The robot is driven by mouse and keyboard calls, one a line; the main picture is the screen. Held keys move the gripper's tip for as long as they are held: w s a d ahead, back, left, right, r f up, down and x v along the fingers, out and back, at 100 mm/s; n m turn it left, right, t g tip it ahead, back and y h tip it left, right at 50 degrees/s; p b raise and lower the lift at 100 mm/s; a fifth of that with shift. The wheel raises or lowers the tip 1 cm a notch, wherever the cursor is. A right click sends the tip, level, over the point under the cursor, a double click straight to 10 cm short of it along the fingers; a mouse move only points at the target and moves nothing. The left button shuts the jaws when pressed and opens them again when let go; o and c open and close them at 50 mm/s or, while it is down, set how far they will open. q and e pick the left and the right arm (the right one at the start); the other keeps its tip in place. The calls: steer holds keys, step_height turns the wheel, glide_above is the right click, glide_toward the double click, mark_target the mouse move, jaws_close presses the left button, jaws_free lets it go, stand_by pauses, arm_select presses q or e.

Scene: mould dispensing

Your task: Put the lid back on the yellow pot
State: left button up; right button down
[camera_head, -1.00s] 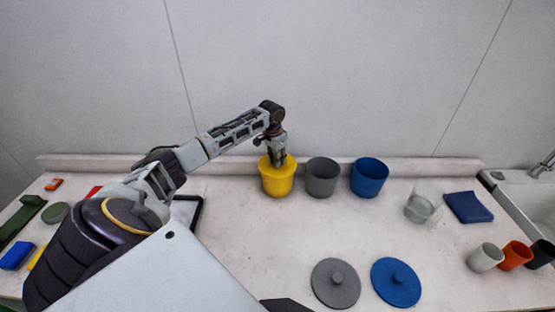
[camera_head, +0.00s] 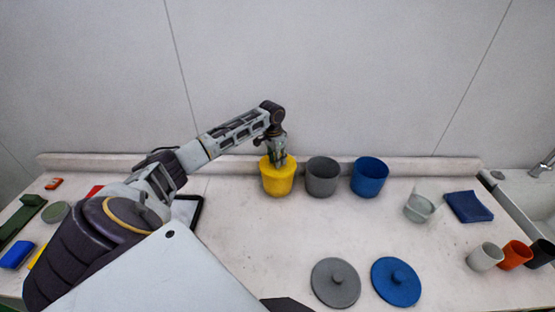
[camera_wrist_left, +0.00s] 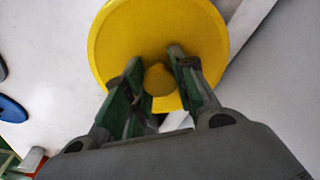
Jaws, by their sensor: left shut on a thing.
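The yellow pot (camera_head: 278,184) stands upright at the back of the counter, left of the other pots. The yellow lid (camera_wrist_left: 115,40) lies on top of the pot, and in the left wrist view it fills the upper middle. My left gripper (camera_head: 279,160) is right above the pot, pointing down. It is shut on the lid's round knob (camera_wrist_left: 159,80), with a finger on each side. Whether the lid is fully seated all round the rim is hard to tell. My right gripper does not show.
A grey pot (camera_head: 322,178) and a blue pot (camera_head: 369,179) stand open to the right. A grey lid (camera_head: 335,283) and a blue lid (camera_head: 396,282) lie near the front. A clear beaker (camera_head: 420,207) stands at right. The middle counter is free.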

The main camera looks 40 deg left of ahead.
arm_select(q)
steer(key=o, duration=1.1)
steer(key=o, duration=0.5)
steer(key=shift+r, duration=0.2)
steer(key=shift+r, duration=3.35)
